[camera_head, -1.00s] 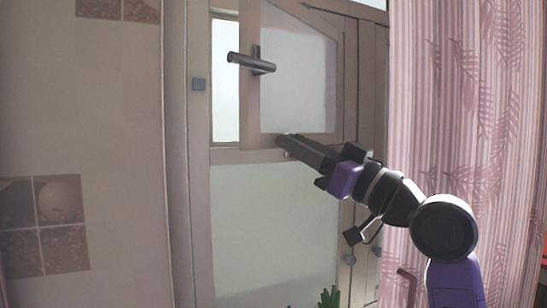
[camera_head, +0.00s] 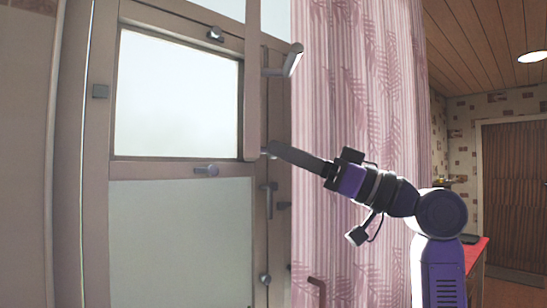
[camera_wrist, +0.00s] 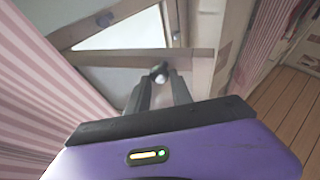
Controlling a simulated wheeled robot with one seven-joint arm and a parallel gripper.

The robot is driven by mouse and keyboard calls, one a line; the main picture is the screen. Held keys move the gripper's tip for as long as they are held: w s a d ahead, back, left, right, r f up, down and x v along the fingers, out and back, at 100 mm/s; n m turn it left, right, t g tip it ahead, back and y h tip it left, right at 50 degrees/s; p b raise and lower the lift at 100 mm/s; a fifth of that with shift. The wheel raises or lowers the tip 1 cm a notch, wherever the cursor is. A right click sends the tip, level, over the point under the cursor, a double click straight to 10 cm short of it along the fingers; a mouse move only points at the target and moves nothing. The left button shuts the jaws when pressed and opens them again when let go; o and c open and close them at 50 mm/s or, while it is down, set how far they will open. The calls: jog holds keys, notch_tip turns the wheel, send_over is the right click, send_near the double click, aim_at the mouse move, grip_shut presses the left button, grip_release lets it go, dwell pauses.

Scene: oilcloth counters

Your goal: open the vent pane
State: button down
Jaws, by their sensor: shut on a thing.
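The vent pane (camera_head: 253,85) stands swung out from its opening, seen nearly edge-on in the head view. Exactly where the fingers grip the pane is hard to see.
A pink patterned curtain (camera_head: 350,110) hangs close behind my arm on the right. Small catches (camera_head: 206,170) sit on the window frame. The lower pane (camera_head: 182,240) is closed. A red-topped counter (camera_head: 475,252) and a wooden door (camera_head: 513,190) are further right.

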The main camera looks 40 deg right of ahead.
jog(key=shift+w+d+m+h, duration=0.3)
jog(key=shift+d+h, duration=0.1)
jog(key=shift+d, duration=0.35)
jog(key=c, duration=1.6)
grip_release()
jog(key=o, duration=0.4)
jog(key=shift+w+d, duration=0.1)
jog(key=shift+o, duration=0.2)
jog(key=shift+f, duration=0.1)
jog(key=shift+a, duration=0.35)
jog(key=shift+f, duration=0.1)
jog(key=b+v, duration=0.1)
jog(key=v, duration=0.7)
jog(key=shift+b, duration=0.35)
jog(key=shift+w, duration=0.1)
